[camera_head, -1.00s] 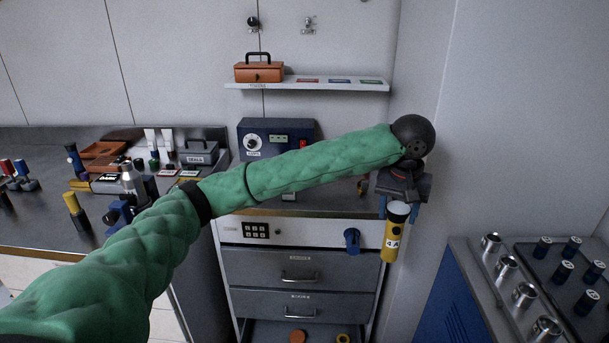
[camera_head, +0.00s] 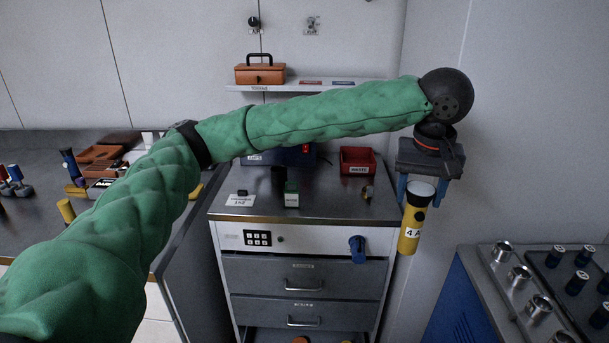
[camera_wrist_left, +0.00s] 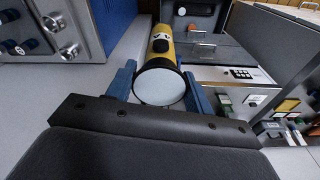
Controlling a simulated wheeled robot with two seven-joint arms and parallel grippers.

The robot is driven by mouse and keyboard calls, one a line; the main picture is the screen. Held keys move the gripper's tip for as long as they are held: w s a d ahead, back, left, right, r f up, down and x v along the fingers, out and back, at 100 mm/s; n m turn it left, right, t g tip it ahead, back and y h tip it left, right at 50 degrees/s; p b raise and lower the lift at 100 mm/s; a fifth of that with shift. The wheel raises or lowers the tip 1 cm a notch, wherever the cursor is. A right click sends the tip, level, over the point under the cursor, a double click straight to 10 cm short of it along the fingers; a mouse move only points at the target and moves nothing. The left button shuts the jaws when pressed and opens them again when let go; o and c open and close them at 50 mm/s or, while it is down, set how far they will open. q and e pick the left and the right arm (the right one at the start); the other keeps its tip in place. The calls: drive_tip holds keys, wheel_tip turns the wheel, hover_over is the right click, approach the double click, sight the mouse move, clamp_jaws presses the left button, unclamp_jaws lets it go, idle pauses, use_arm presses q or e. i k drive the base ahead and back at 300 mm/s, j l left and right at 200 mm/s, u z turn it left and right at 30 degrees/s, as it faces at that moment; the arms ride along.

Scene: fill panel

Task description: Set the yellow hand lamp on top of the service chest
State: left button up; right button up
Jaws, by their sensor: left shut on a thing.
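The yellow hand lamp (camera_head: 410,232), with a black head and a "4 A" label, hangs upright with its lens end up. My left gripper (camera_head: 415,190) is shut on its head, with one blue finger on each side. The lamp also shows in the left wrist view (camera_wrist_left: 160,75), lens toward the camera, between the fingers (camera_wrist_left: 158,85). The service chest (camera_head: 235,238) stands in the middle, with a grey metal top (camera_head: 325,205). In the head view the lamp is just right of the chest, its lower end below the level of the top. My right gripper is out of view.
On the chest top are a red bin (camera_head: 357,160), a green block (camera_head: 291,195), a white card (camera_head: 240,201) and a small ring-like part (camera_head: 367,192). A blue cabinet (camera_head: 450,300) stands right. The front middle of the top looks clear.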

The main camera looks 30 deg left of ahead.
sight(326, 200)
drive_tip(key=i+j, duration=0.3)
drive_tip(key=j, duration=0.15)
drive_tip(key=i+j, duration=0.3)
drive_tip(key=j, duration=0.15)
